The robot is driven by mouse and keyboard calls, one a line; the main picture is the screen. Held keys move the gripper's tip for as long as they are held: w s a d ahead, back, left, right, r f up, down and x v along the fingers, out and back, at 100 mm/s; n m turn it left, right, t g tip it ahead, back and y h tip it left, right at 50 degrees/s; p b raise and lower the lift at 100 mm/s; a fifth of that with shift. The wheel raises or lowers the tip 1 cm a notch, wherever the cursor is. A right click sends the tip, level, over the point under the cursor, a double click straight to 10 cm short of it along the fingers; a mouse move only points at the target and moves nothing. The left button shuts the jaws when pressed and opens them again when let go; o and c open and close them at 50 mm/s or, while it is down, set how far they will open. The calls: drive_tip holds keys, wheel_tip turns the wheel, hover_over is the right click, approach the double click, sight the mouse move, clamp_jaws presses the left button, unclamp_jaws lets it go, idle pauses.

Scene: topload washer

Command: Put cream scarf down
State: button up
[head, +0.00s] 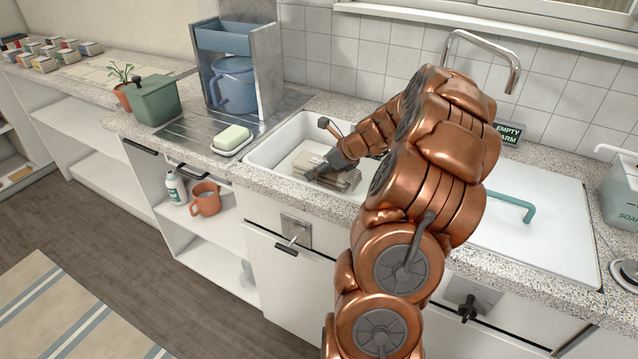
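A folded cream-grey cloth (345,183), which looks like the cream scarf, is inside the white sink basin (262,158). It shows as a layered, striped stack, partly covered by my gripper. My gripper (313,174) reaches down and left into the basin and sits at the cloth's front left part. Its fingertips are small and dark against the cloth. I cannot tell whether they are closed on it, or whether the cloth rests on the basin floor.
A soap bar on a dish (233,139), a green canister (155,100) and a blue jug (233,84) stand left of the basin. A faucet (512,75) rises behind. A white lid with a teal handle (512,203) lies right. My arm hides the basin's right side.

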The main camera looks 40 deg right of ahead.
sight(319, 182)
drive_tip(key=shift+f, duration=2.7)
drive_tip(key=o, duration=1.4)
drive_tip(key=shift+f, duration=0.1)
drive_tip(key=shift+c, duration=0.2)
drive_tip(key=v, duration=1.2)
drive_tip(key=shift+b, duration=0.3)
drive_tip(key=shift+r, duration=0.2)
